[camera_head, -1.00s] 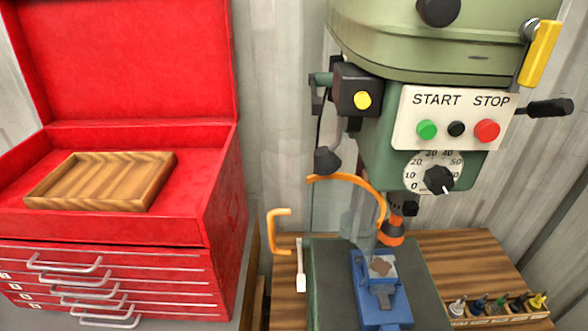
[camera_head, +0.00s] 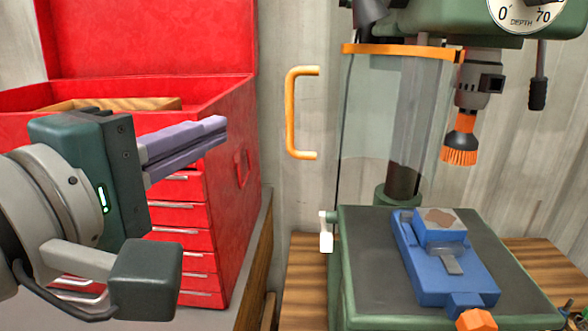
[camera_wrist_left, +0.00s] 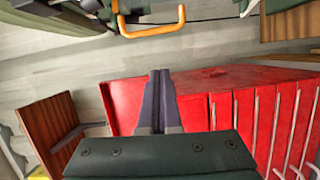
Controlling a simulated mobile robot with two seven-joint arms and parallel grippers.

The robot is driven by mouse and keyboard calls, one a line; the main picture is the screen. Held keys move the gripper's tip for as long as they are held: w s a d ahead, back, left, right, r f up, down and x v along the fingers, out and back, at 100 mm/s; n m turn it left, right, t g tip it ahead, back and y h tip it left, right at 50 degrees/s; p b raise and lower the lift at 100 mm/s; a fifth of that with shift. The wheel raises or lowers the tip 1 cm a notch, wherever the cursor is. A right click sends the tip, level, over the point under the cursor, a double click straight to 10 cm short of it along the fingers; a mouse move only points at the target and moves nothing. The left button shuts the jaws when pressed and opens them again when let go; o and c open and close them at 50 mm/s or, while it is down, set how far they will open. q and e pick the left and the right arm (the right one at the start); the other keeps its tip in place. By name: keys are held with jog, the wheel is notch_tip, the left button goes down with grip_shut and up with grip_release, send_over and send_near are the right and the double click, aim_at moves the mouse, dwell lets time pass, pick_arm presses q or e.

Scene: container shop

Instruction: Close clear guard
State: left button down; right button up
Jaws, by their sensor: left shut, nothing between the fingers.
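The clear guard (camera_head: 375,115) is a curved see-through panel with an orange top rim, hanging at the drill press in the head view. Its orange handle (camera_head: 291,113) stands out to the left, and shows at the top of the left wrist view (camera_wrist_left: 151,30). The guard is swung to the left of the chuck (camera_head: 478,85), which is uncovered. My left gripper (camera_head: 222,130) is shut and empty, in front of the red tool chest, left of the handle and apart from it. My right gripper is not in view.
The red tool chest (camera_head: 215,210) stands on the left with a wooden tray (camera_head: 125,104) in its open top. A blue vise (camera_head: 440,262) sits on the drill press table (camera_head: 362,285). Open space lies between chest and handle.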

pick_arm(q)
jog(key=p+x, duration=0.2)
jog(key=x, duration=0.8)
jog(key=s, duration=0.1)
jog(key=s+d+p, duration=0.2)
jog(key=shift+d+r+n, duration=0.1)
jog(key=shift+r+n, duration=0.15)
jog(key=shift+n, duration=0.05)
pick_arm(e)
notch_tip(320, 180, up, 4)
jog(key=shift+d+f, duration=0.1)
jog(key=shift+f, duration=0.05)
pick_arm(q)
jog(key=shift+s, duration=0.1)
